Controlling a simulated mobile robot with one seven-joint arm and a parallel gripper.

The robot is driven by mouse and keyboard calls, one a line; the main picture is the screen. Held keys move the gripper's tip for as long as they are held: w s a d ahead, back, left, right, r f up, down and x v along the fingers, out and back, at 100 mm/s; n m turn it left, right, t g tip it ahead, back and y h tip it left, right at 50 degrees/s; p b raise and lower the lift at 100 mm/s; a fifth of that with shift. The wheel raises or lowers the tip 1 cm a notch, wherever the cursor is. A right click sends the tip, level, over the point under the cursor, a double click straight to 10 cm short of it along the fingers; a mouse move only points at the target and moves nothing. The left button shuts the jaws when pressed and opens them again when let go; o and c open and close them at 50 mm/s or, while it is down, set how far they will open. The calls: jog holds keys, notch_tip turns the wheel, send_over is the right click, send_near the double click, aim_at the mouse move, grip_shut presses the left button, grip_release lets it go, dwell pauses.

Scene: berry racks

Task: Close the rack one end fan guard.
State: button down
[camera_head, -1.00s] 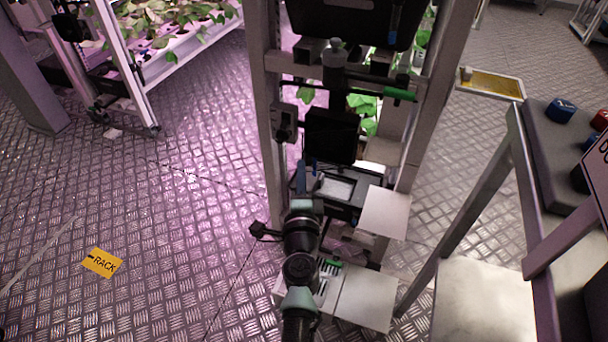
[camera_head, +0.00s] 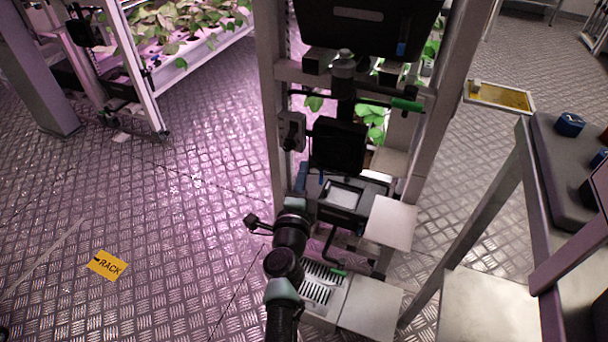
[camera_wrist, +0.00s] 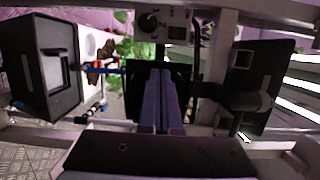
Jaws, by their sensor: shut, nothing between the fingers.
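The rack end stands in the middle of the head view. Low on it is a pale slotted grille (camera_head: 322,285) with a small green tab, partly behind my arm. It may be the fan guard, but I cannot be sure, nor tell whether it is open. A black square panel (camera_head: 338,145) sits higher, and is behind my fingers in the wrist view (camera_wrist: 137,92). My gripper (camera_wrist: 160,74) is shut and empty, its blue-grey fingers together in front of that panel. In the head view my gripper (camera_head: 302,175) is beside the panel's lower left; contact cannot be told.
A black box (camera_head: 365,25) is above, and a bar with a green handle (camera_head: 406,104) crosses below it. A dark tray unit (camera_head: 343,196) and pale plates (camera_head: 391,222) stick out at right. A bench (camera_head: 488,305) stands right. The floor at left is clear around a yellow RACK label (camera_head: 107,265).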

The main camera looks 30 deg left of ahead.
jog(key=shift+w+a+m+t+h, duration=0.1)
jog(key=shift+w+a+m+h, duration=0.15)
jog(key=shift+w+a+h, duration=0.3)
jog(key=shift+w+a+m+t+h, duration=0.1)
jog(key=shift+w+a+m+h, duration=0.2)
jog(key=shift+w, duration=0.4)
jog(key=shift+w+a+m+t+h, duration=0.1)
jog(key=shift+w+a+m+h, duration=0.2)
jog(key=shift+w+a, duration=0.3)
jog(key=shift+d, duration=0.1)
